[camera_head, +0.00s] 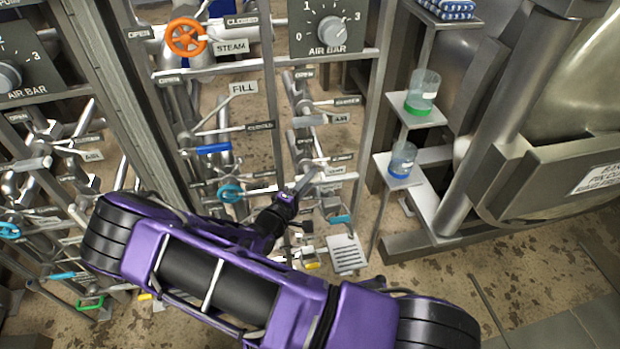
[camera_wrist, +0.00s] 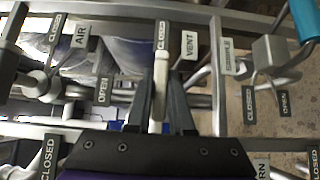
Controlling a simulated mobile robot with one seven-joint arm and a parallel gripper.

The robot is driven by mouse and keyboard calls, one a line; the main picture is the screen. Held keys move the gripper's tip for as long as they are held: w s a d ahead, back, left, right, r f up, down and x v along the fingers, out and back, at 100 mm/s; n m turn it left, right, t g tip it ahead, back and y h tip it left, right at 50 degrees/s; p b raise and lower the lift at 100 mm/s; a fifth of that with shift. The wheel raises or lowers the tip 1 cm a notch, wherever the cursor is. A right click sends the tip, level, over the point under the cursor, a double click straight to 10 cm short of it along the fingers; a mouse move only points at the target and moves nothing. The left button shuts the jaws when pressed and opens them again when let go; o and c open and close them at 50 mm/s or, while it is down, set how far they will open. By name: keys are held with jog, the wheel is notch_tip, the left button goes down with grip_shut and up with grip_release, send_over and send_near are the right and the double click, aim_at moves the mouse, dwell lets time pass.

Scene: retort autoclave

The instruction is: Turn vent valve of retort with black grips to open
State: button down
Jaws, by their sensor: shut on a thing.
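In the wrist view, the vent valve's pale grey lever (camera_wrist: 160,72) stands between the dark fingers of my gripper (camera_wrist: 168,112). The fingers are shut on it. Its far end points toward a CLOSED label (camera_wrist: 161,34), with the VENT label (camera_wrist: 190,46) just to the right. An OPEN label (camera_wrist: 103,90) is to the left; I cannot tell which valve it belongs to. In the head view, my gripper (camera_head: 287,203) is at the lower part of the pipe rack, and a grey lever (camera_head: 306,183) shows just beyond it. No black grips are clearly visible.
An AIR label (camera_wrist: 81,36) and a turquoise handle (camera_wrist: 304,18) flank the lever. In the head view, an orange wheel (camera_head: 186,37), a blue lever (camera_head: 213,149) and a turquoise wheel (camera_head: 230,190) crowd the rack. Shelves with beakers (camera_head: 422,90) stand to the right.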

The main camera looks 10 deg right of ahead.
jog(key=shift+f, duration=0.1)
jog(key=shift+f+n+t+h+b, duration=0.1)
jog(key=shift+n+t+h+b, duration=0.4)
jog(key=shift+n+b, duration=0.4)
jog(key=shift+n+t+h+b, duration=0.3)
jog(key=shift+n+t+b, duration=0.2)
jog(key=shift+n+t, duration=1)
jog(key=shift+n, duration=0.3)
jog(key=c, duration=0.8)
grip_release()
jog(key=shift+r, duration=0.2)
jog(key=shift+a, duration=0.1)
jog(key=v, duration=1.7)
jog(key=shift+s, duration=0.15)
